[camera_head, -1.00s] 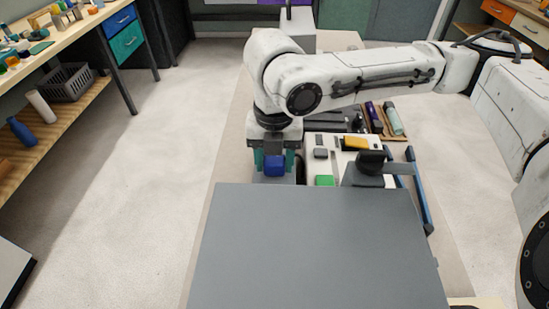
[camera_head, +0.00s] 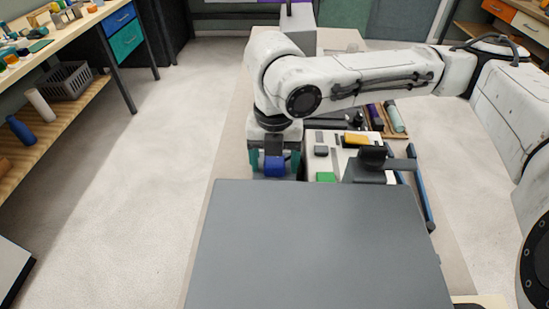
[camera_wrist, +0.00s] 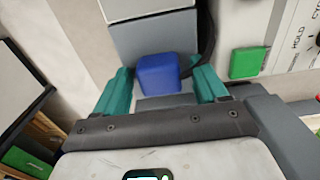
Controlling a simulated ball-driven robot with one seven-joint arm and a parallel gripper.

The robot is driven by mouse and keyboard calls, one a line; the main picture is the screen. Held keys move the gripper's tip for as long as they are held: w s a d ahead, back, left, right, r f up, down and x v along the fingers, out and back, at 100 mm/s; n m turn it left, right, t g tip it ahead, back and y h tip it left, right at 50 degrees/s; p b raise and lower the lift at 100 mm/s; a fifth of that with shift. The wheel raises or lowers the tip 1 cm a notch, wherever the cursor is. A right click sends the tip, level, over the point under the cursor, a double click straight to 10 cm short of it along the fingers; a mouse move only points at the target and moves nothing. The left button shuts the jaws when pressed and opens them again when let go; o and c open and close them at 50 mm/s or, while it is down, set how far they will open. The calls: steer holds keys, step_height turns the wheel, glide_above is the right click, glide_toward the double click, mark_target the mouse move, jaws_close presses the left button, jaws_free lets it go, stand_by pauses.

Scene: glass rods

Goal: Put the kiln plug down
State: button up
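A blue block (camera_head: 275,166), which seems to be the kiln plug, sits at a grey surface left of the white control panel. In the wrist view the blue block (camera_wrist: 158,75) lies between the teal fingers of my gripper (camera_wrist: 163,88), with a gap on each side. My gripper (camera_head: 274,160) reaches down around it in the head view, its fingers apart and not pressing on it. A black cable (camera_wrist: 208,45) runs close to the right finger. The block's underside is hidden, so I cannot tell exactly what it rests on.
The white panel (camera_wrist: 282,50) with a green button (camera_wrist: 247,62) stands just right of my gripper. A large grey slab (camera_head: 315,245) lies in front. A dark grey handle-like part (camera_head: 372,160) sticks up at the right. Open floor (camera_head: 150,190) lies to the left.

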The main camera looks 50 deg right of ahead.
mark_target(275, 160)
step_height(275, 160, up, 13)
steer(key=shift+r+p, duration=0.15)
steer(key=shift+p, duration=0.9)
